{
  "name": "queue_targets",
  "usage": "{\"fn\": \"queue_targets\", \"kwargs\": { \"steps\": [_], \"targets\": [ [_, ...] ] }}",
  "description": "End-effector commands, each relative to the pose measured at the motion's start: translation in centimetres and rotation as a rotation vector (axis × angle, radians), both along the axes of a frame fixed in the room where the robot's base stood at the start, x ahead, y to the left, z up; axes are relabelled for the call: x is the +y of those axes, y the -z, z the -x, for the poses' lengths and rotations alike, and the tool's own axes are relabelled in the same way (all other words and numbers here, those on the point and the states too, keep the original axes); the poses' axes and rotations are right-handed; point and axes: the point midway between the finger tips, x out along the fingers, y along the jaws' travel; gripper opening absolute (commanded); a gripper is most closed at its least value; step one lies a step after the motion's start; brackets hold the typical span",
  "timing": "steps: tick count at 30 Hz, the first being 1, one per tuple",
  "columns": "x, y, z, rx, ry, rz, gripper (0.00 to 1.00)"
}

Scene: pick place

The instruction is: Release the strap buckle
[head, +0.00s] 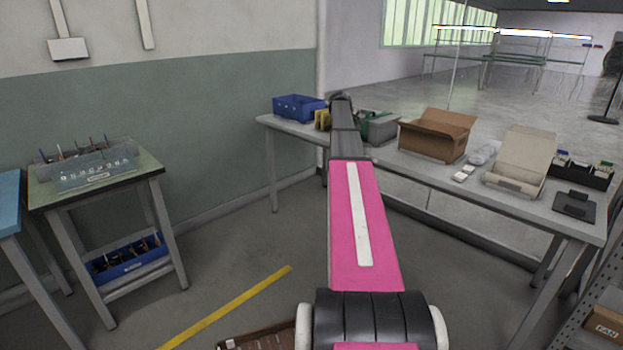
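My pink and grey arm reaches out over the long grey table, and its dark far end, where my gripper (340,98) is, shows small above the table's back left part. The fingers cannot be made out, so open or shut does not show. I cannot make out a strap buckle. A grey case with green parts (378,128) sits right of the arm's end. A small yellow object (322,119) sits just left of it. The arm hides part of the table between them.
On the long table (430,182) stand a blue bin (299,107), an open cardboard box (437,135), a beige open box (520,160) and a black tray (582,168). A small workbench (98,185) stands left. A brown crate (262,338) lies on the floor near my base.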

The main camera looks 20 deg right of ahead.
Motion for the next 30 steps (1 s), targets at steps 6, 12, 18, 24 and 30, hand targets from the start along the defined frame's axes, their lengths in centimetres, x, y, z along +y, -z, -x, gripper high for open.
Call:
{"fn": "queue_targets", "kwargs": {
  "steps": [6,12,18,24,30],
  "targets": [
    [2.3,-3.0,1.1,-0.001,0.001,0.001,0.25],
    [4.9,-0.4,1.8,-0.006,0.005,-0.035,0.25],
    [7.3,1.8,2.6,-0.013,0.012,-0.069,0.25],
    [9.8,3.9,3.5,-0.018,0.018,-0.103,0.25],
    [12.3,6.0,4.6,-0.022,0.026,-0.138,0.25]
  ]
}}
